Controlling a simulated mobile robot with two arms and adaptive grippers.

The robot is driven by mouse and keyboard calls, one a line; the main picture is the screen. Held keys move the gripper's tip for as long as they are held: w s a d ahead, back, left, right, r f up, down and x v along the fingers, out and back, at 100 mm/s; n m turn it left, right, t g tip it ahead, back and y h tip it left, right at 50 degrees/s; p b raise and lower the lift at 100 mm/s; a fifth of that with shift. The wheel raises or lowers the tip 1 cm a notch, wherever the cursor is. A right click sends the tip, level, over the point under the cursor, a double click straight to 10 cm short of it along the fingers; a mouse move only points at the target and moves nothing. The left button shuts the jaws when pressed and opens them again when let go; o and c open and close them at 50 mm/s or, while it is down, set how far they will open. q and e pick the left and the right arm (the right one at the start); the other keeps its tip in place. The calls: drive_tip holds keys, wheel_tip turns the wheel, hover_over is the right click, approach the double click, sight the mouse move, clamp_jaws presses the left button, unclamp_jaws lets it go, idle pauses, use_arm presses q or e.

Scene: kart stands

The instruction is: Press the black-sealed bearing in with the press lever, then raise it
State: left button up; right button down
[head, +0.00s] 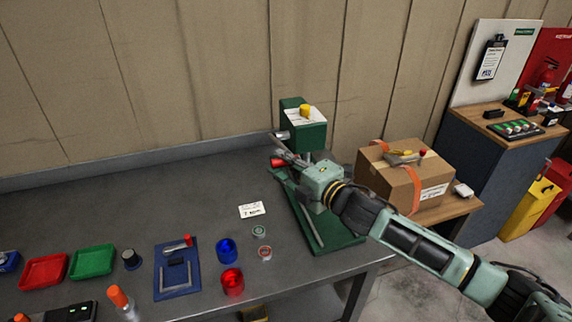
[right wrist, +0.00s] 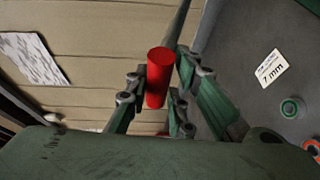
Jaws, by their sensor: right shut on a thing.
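The green arbor press (head: 312,137) stands at the right end of the grey bench, with a yellow knob on top. Its press lever ends in a red handle (head: 278,163) on the press's left side. My right gripper (head: 284,166) is shut on this handle; in the right wrist view the red handle (right wrist: 159,78) sits between the fingers (right wrist: 158,95). My right arm hides much of the press's lower part. I cannot make out a black-sealed bearing in the press. My left gripper is not in view.
A card (head: 252,210) and two small rings, green-centred (head: 259,231) and red-centred (head: 265,253), lie left of the press base. Blue (head: 227,251) and red (head: 232,282) cups stand nearer. Further left are a blue tray (head: 177,268) and other trays. A cardboard box (head: 388,187) stands right.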

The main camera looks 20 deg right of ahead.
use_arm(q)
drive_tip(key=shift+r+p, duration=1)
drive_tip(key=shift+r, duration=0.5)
use_arm(e)
drive_tip(key=shift+w+d+r, duration=0.1)
drive_tip(key=shift+w+r, duration=0.1)
drive_tip(key=shift+r, duration=0.55)
drive_tip(key=shift+w+a+r, duration=0.1)
drive_tip(key=shift+w+r, duration=0.15)
drive_tip(key=shift+r, duration=0.45)
drive_tip(key=shift+w+d+r, duration=0.1)
drive_tip(key=shift+w+r, duration=0.1)
drive_tip(key=shift+r, duration=0.55)
drive_tip(key=c, duration=1.6)
unclamp_jaws()
drive_tip(key=shift+w+f, duration=0.1)
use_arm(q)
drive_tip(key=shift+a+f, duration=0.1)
use_arm(e)
drive_tip(key=shift+s+d+f, duration=0.1)
drive_tip(key=shift+s+f, duration=0.05)
drive_tip(key=shift+s, duration=0.1)
drive_tip(key=v, duration=1.1)
drive_tip(key=shift+s+f, duration=0.15)
drive_tip(key=shift+s, duration=0.25)
drive_tip(key=shift+w, duration=0.1)
